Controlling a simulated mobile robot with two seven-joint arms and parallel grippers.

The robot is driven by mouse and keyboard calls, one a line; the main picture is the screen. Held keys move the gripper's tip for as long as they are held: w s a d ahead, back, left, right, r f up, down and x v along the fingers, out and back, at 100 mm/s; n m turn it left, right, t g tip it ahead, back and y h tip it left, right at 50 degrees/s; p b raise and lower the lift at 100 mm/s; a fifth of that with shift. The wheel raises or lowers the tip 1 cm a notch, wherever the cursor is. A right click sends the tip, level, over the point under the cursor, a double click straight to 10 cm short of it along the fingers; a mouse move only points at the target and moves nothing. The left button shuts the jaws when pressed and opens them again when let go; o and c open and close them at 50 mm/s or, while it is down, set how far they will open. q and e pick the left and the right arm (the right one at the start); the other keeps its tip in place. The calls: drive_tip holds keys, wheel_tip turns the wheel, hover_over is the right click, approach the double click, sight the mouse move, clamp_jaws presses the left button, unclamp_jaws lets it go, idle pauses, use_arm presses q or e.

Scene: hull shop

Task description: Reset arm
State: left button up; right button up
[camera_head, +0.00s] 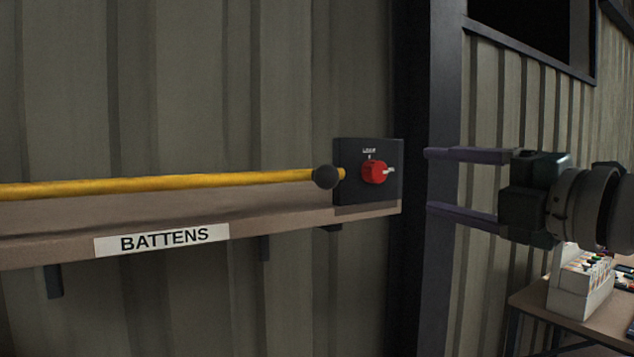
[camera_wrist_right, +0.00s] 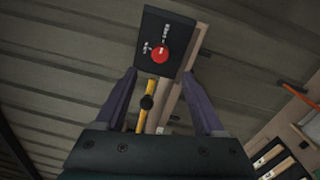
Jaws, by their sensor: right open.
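My right gripper (camera_head: 468,184) comes in from the right in the head view. Its two long purple fingers are apart with nothing between them. Its tips point left toward a dark panel (camera_head: 350,190) with a red rotary knob (camera_head: 374,173) on it, and a gap separates them from it. In the right wrist view the knob (camera_wrist_right: 160,55) shows ahead of the fingers (camera_wrist_right: 163,75), on the dark panel (camera_wrist_right: 151,28). My left gripper is not in view.
A yellow bar (camera_head: 170,183) with a black ball end (camera_head: 325,177) runs along a shelf (camera_head: 60,251) labelled BATTENS. A dark post (camera_head: 445,60) stands behind my right gripper. A table (camera_head: 533,299) with a white box (camera_head: 580,300) stands at lower right.

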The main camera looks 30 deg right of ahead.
drive_tip(key=s+a+f+m+g+h+p, duration=0.35)
drive_tip(key=s+f+m+g+p, duration=0.45)
drive_tip(key=s+f+m, duration=0.45)
drive_tip(key=s+a+f+m+g+y+p, duration=0.2)
drive_tip(key=s+a+m+g, duration=0.4)
drive_tip(key=s+a, duration=0.4)
drive_tip(key=shift+s+a+g+p, duration=0.2)
drive_tip(key=shift+a+g+p, duration=0.2)
drive_tip(key=shift+a+p, duration=0.2)
drive_tip(key=shift+m+y, duration=0.25)
